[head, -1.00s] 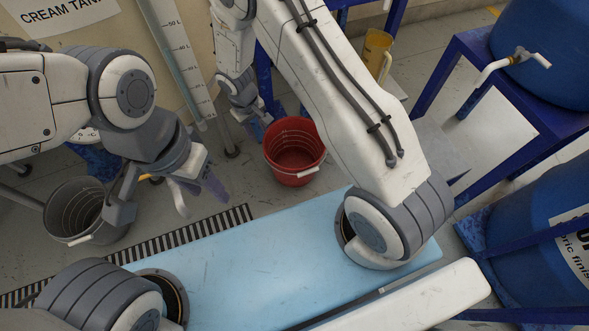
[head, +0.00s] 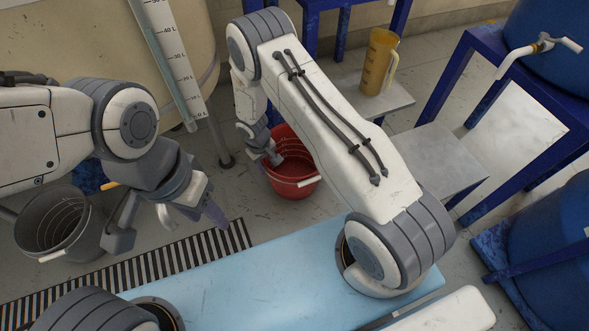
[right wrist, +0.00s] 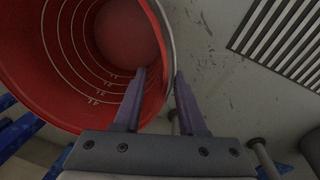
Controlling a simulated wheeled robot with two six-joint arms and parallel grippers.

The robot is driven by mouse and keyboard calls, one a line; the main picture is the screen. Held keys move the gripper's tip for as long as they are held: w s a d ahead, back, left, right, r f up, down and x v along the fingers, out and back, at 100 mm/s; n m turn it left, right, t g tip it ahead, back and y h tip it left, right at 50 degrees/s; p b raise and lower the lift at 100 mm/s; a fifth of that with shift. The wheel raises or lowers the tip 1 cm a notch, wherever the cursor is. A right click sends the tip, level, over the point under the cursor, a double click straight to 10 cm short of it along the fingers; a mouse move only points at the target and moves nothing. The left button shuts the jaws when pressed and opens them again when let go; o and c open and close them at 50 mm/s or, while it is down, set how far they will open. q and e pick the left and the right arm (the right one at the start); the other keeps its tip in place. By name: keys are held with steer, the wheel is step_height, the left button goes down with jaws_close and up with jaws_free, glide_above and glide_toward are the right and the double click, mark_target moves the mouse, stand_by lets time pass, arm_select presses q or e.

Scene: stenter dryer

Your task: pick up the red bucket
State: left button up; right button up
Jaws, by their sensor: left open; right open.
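The red bucket (head: 297,180) stands upright on the floor beyond the light blue surface, with a pale handle grip at its front. My right gripper (head: 270,158) is at the bucket's left rim, and part of its fingers is hidden there. In the right wrist view the gripper (right wrist: 160,75) is open, with one finger inside the red bucket (right wrist: 75,60) and the other outside, the rim between them. I cannot tell whether either finger touches the wall. My left gripper (head: 180,215) is open and empty, between the grey bucket and the red one.
A grey bucket (head: 60,222) stands at the left, near a striped floor grating (head: 150,268). A yellow jug (head: 378,62) stands on a low shelf behind my right arm. Blue frames (head: 470,75) and drums fill the right side. A graduated tube (head: 180,65) stands behind the bucket.

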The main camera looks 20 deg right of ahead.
mark_target(269, 171)
steer(key=f+b, duration=0.1)
steer(key=f, duration=0.1)
steer(key=f+b, duration=0.1)
steer(key=f, duration=0.1)
steer(key=shift+w+d, duration=0.1)
steer(key=shift+d, duration=0.1)
steer(key=shift+r, duration=0.1)
jaws_close()
stand_by(1.0)
